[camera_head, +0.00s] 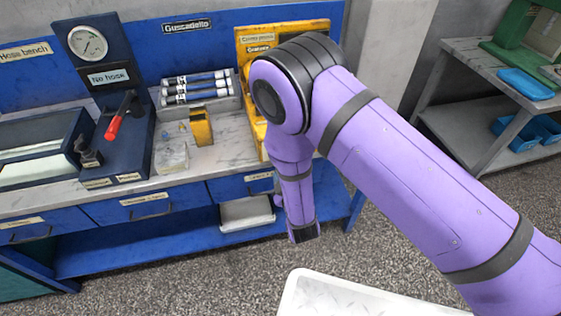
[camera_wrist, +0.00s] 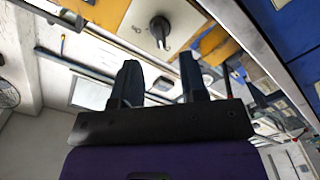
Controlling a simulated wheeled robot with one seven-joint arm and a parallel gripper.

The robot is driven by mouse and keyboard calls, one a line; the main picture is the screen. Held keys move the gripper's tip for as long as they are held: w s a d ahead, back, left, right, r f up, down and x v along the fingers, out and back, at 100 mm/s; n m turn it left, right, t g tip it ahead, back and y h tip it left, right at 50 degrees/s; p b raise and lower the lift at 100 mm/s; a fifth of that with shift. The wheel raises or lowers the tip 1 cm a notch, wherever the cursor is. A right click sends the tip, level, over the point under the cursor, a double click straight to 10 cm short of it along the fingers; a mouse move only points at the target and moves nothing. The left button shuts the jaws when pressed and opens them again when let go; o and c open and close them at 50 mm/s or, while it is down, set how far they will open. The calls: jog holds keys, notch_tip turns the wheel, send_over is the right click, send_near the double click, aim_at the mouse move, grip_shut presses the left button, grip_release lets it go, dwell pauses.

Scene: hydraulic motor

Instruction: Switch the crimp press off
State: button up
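The yellow crimp press (camera_head: 243,62) stands at the right end of the blue bench, with a label on its upper part. My purple arm hides most of it in the head view. In the wrist view a black rotary knob (camera_wrist: 160,28) sits on a pale panel with yellow parts beside it. It looks like the press's switch; its marks are too small to read. My gripper (camera_wrist: 159,66) shows two dark fingers spread apart, with nothing seen between them. The knob appears beyond the fingertips, apart from them.
A dark test stand with a gauge (camera_head: 88,43) and red-handled lever (camera_head: 114,128) is at the left. A rack of tubes (camera_head: 196,88) and a small yellow block (camera_head: 201,128) are on the bench. A grey shelf table (camera_head: 470,70) stands right, across open floor.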

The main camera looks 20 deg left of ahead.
jog(key=shift+v, duration=1.9)
jog(key=shift+w, duration=0.15)
jog(key=w+d+r+m+g+h, duration=0.1)
jog(key=w+d+r+m+h, duration=0.15)
jog(key=w+r, duration=0.5)
jog(key=w+d+r+m+g+h, duration=0.1)
jog(key=w+d+r+m, duration=0.35)
jog(key=r, duration=0.55)
jog(key=d+r+m+g+h, duration=0.2)
jog(key=d+r+g, duration=0.1)
jog(key=d+r, duration=1.1)
jog(key=s+d+r+m+g+h, duration=0.1)
jog(key=s+d+r+m+g, duration=0.15)
jog(key=s+d+r, duration=0.95)
jog(key=s+d+r+m+g+h, duration=0.1)
jog(key=s+d+m, duration=0.1)
jog(key=s+d, duration=0.3)
jog(key=s+d+r+m+g+h, duration=0.1)
jog(key=s+d, duration=0.4)
jog(key=s, duration=0.7)
jog(key=shift+d+r+m+g+h, duration=0.3)
jog(key=shift+r+m+g+h, duration=0.05)
jog(key=shift+r+m, duration=0.15)
